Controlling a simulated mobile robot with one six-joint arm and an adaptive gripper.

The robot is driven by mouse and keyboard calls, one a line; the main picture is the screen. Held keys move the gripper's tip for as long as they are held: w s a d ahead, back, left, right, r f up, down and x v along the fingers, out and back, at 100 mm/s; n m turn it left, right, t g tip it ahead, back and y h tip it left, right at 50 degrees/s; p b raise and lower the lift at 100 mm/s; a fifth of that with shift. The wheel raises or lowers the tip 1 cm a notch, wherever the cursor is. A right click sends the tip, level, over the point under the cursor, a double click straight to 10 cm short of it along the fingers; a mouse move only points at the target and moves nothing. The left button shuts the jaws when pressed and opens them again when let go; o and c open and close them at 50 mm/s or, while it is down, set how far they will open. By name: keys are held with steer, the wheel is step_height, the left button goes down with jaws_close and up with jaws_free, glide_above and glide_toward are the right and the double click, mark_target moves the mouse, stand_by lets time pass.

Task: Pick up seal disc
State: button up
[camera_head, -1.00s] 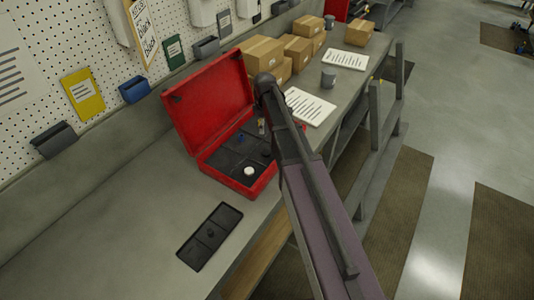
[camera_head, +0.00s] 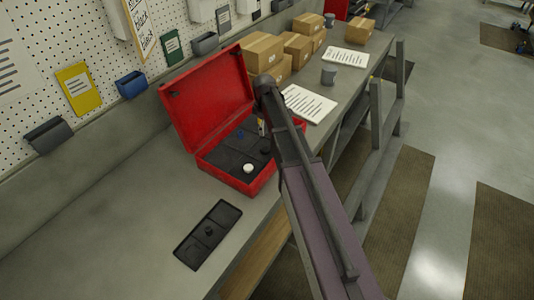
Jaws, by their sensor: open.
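An open red case (camera_head: 228,174) stands on the workbench with its lid raised toward the wall. A small white round piece (camera_head: 248,167) sits on the dark insert near the case's front corner; it may be the seal disc, but I cannot tell. A blue piece (camera_head: 241,134) and a dark piece are farther back in the insert. A black tray (camera_head: 193,252) with compartments lies in front of the case and holds a small dark round piece (camera_head: 209,230). My arm crosses the view and covers the case's right side. My gripper does not show; the arm hides that area.
A pegboard wall with bins borders the left. The bench's near left is clear.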

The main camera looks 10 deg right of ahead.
steer(key=b, duration=0.5)
glide_above(266, 149)
steer(key=shift+w+a+f, duration=0.1)
steer(key=shift+f, duration=1.3)
steer(key=shift+w+a+f, duration=0.1)
steer(key=shift+f, duration=1.3)
steer(key=shift+f, duration=0.15)
steer(key=f+b, duration=0.3)
steer(key=shift+s+d, duration=0.2)
steer(key=shift+s, duration=0.05)
steer(key=shift+f+b, duration=0.95)
steer(key=shift+b, duration=0.1)
steer(key=c, duration=0.9)
